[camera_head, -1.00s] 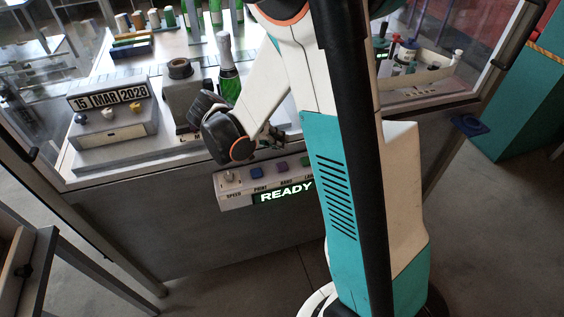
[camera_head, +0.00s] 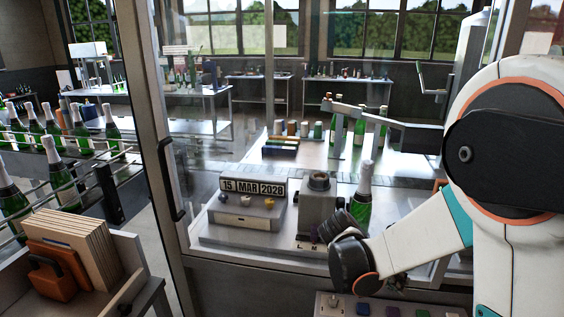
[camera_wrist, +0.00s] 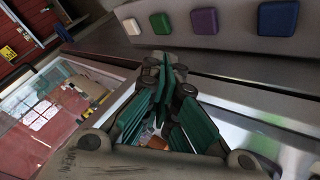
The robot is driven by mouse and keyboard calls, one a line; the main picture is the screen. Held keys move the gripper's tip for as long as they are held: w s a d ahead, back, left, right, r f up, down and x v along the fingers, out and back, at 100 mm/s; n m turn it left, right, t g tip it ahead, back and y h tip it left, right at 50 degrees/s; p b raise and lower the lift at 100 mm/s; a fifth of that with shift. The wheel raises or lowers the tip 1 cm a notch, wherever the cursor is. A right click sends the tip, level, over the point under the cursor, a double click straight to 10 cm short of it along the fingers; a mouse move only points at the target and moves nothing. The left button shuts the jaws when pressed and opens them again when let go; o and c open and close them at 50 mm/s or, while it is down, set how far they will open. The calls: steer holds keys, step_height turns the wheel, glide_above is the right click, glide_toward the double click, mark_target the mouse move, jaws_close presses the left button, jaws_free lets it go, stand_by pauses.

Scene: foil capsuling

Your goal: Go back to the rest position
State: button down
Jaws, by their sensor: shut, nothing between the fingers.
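My gripper (camera_wrist: 166,72) shows in the wrist view with its teal fingers drawn together and nothing held between them. In the head view my white arm comes in from the right, and its dark wrist is in front of the bench. The gripper (camera_head: 397,283) is small and dark there, just above the button panel (camera_head: 385,309). In the wrist view the panel's white, green, purple and blue buttons (camera_wrist: 204,21) lie beyond the fingertips, apart from them.
A foil-topped green bottle (camera_head: 362,195) stands on the bench beside a grey machine block (camera_head: 318,208). A date unit (camera_head: 247,207) reads 15 MAR 2028. A glazed frame post (camera_head: 160,150) stands between.

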steer(key=s+a+r+n+t+y, duration=0.7)
steer(key=s+a+r, duration=0.4)
steer(key=s+a, duration=0.2)
steer(key=shift+s+a+r+n+t+y, duration=0.3)
steer(key=shift+s+a+n+y, duration=0.15)
steer(key=shift+n+y, duration=0.6)
